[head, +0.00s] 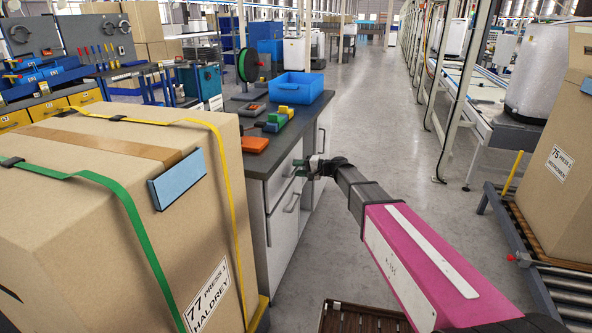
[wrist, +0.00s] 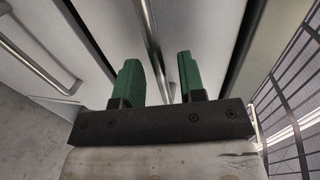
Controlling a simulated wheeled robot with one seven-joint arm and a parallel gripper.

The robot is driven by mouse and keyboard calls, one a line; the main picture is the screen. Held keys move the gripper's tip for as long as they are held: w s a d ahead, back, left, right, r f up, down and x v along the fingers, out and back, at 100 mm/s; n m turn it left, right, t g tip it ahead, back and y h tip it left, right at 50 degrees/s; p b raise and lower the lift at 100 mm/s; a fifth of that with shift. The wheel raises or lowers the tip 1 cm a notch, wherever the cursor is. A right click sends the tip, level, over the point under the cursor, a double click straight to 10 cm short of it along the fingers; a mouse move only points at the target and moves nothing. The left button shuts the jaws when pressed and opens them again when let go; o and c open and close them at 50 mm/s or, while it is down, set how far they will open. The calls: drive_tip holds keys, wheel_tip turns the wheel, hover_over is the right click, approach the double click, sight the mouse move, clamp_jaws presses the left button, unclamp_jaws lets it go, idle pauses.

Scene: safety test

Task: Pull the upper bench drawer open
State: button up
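The bench's upper drawer (head: 282,184) has a pale grey front and looks closed in the head view. Its bar handle (head: 297,168) is partly hidden by my gripper (head: 309,168), which is at the front of this drawer. In the wrist view, the two green fingers of my gripper (wrist: 158,72) stand apart, with the metal bar handle (wrist: 150,30) running between them. A gap shows on both sides of the bar, so the fingers are not clamped on it. A second, lower handle (head: 291,203) also shows in the wrist view (wrist: 36,55).
The dark bench top (head: 298,128) carries a blue bin (head: 297,88), an orange tray (head: 254,144) and small coloured parts. A large strapped carton (head: 120,200) stands close at left. Clear floor (head: 350,110) lies right of the bench. A conveyor with another carton (head: 560,160) stands at right.

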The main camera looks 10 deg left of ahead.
drive_tip(key=shift+a+f, duration=0.1)
drive_tip(key=shift+a, duration=0.55)
clamp_jaws()
drive_tip(key=shift+d, duration=0.1)
drive_tip(key=f+v, duration=0.2)
drive_tip(key=v, duration=1)
drive_tip(key=d+f+v, duration=0.1)
drive_tip(key=f+v, duration=0.2)
drive_tip(key=v, duration=1)
drive_tip(key=f+v, duration=0.2)
drive_tip(key=v, duration=1)
drive_tip(key=shift+s+d+f, duration=0.3)
drive_tip(key=shift+d+f, duration=0.05)
drive_tip(key=shift+d, duration=0.1)
unclamp_jaws()
